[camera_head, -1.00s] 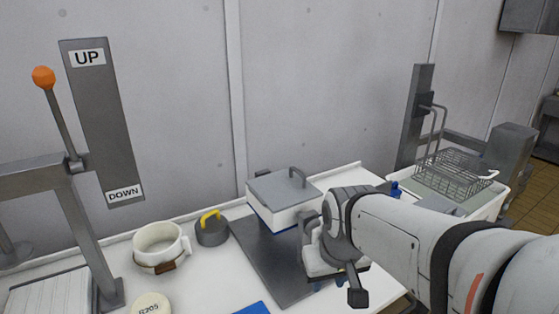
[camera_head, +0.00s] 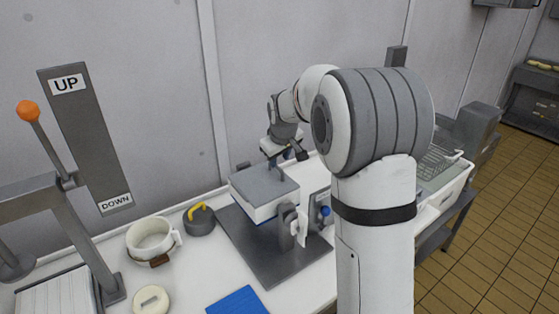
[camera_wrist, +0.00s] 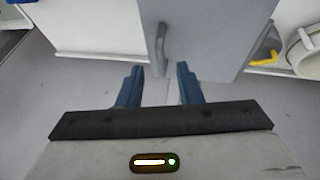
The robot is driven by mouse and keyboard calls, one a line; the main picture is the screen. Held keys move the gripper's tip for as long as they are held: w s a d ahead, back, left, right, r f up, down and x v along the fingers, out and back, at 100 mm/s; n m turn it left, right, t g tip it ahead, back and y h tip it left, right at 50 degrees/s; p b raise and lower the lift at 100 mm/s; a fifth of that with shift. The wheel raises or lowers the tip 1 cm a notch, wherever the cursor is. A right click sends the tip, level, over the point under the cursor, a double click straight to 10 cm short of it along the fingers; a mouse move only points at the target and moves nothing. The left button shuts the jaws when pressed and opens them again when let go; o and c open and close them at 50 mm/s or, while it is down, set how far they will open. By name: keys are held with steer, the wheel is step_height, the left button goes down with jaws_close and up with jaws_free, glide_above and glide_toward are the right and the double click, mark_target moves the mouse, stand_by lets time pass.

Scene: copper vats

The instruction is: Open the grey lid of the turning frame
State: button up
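The turning frame is a white box (camera_head: 262,211) on a dark grey plate, with its flat grey lid (camera_head: 258,184) lying shut on top. The lid also shows in the wrist view (camera_wrist: 208,38), with its grey bar handle (camera_wrist: 160,48) standing up near one edge. My gripper (camera_head: 286,158) is above the lid's far right part, by the handle, which it partly hides in the head view. In the wrist view my gripper (camera_wrist: 159,78) has its two blue fingers apart, with the handle lined up between them. Whether the fingers reach around the handle I cannot tell.
A grey round weight with a yellow handle (camera_head: 201,221) and a white pot (camera_head: 149,238) stand left of the plate. A blue mat (camera_head: 238,302) lies in front. The UP/DOWN lever (camera_head: 45,138) is at far left. A wire basket (camera_head: 436,163) is at right. The wall is close behind.

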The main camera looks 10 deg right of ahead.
mark_target(279, 168)
steer(key=shift+p+x, duration=0.35)
steer(key=shift+x, duration=1.7)
steer(key=shift+c, duration=0.4)
jaws_close()
